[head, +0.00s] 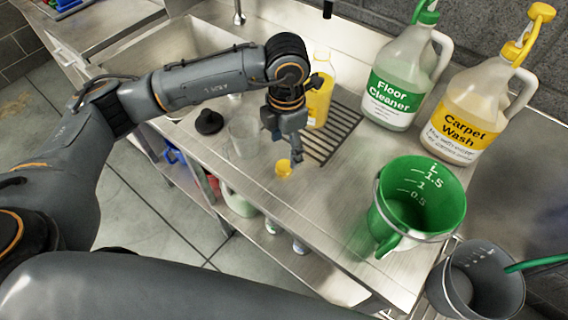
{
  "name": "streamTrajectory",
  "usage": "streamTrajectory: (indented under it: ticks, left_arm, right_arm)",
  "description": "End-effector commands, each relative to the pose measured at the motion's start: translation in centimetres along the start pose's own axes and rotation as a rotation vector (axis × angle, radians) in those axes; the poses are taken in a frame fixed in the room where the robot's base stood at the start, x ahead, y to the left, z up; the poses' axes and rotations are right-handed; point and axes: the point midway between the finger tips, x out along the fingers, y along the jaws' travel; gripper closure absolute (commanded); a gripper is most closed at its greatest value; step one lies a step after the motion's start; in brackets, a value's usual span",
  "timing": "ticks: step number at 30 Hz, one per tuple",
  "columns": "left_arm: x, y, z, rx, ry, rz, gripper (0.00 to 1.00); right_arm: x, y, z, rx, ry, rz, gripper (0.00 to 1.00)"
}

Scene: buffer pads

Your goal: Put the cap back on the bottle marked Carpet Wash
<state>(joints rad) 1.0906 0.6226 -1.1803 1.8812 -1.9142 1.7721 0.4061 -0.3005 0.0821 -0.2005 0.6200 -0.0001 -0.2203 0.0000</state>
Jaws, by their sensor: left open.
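The Carpet Wash bottle (463,115) is a translucent jug with a yellow label. It stands upright at the back right of the steel counter, with a yellow fitting (527,35) at its neck. A small yellow cap (283,170) lies on the counter near the front edge. My left gripper (288,147) points down just above the cap, open and empty; I cannot tell whether its fingertips touch the cap. A yellow bottle (320,100) stands behind my left gripper, partly hidden by it. My right gripper is not in view.
The Floor Cleaner jug (395,85) stands left of the Carpet Wash bottle. A green measuring jug (384,222) and a grey bucket (440,290) are in front. A clear beaker (243,140) and a black stopper (208,122) are left of my gripper. A sink (165,45) lies behind my arm.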

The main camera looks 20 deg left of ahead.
Motion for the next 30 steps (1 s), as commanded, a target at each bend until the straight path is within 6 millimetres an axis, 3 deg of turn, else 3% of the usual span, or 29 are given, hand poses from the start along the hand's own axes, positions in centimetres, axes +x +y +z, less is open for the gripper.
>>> streamTrajectory:
  ticks: [4,16,24,30]
  left_arm:
    - [1.2,0.0,0.0,0.000,0.000,0.000,0.32]
    - [1.8,0.0,-0.1,-0.001,0.001,-0.002,0.32]
    - [5.7,0.2,-0.4,-0.001,0.001,-0.002,0.32]
    - [6.6,0.2,-0.3,0.001,-0.002,0.000,0.32]
  right_arm:
    - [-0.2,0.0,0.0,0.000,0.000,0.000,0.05]
    - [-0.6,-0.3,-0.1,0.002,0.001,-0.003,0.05]
    - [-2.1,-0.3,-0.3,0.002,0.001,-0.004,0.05]
    - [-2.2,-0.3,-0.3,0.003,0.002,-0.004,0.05]
